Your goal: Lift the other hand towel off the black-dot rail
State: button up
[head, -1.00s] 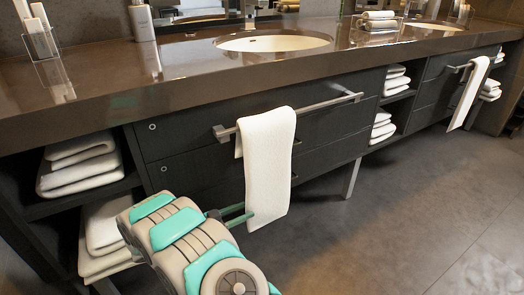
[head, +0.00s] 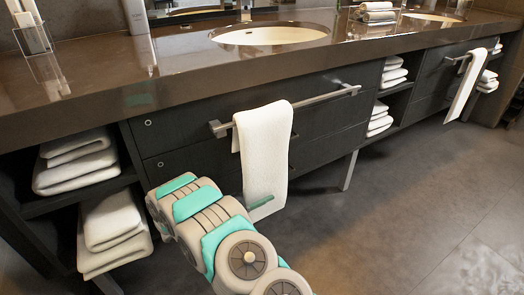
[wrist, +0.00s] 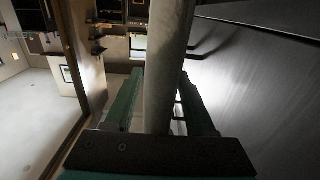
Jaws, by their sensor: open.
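A white hand towel (head: 264,150) hangs over the near rail (head: 315,103) on the dark drawer front. Another white towel (head: 465,85) hangs on the far rail (head: 455,61) at right. I cannot make out a black dot on either rail. My gripper (wrist: 158,95) is open at the near towel's lower part. In the wrist view the towel (wrist: 166,60) shows as a pale upright strip between the two green fingers, with a dark gap on its right. In the head view one green finger (head: 262,202) lies in front of the towel; the other is hidden.
Folded towels fill the left open shelves (head: 75,160) and the middle shelves (head: 381,115). The brown counter (head: 185,70) overhangs above, with a sink (head: 270,34). A metal leg (head: 349,170) stands right of the near towel. The floor (head: 420,215) at right is clear.

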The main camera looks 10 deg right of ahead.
grip_shut()
dwell(0.4)
dwell(0.4)
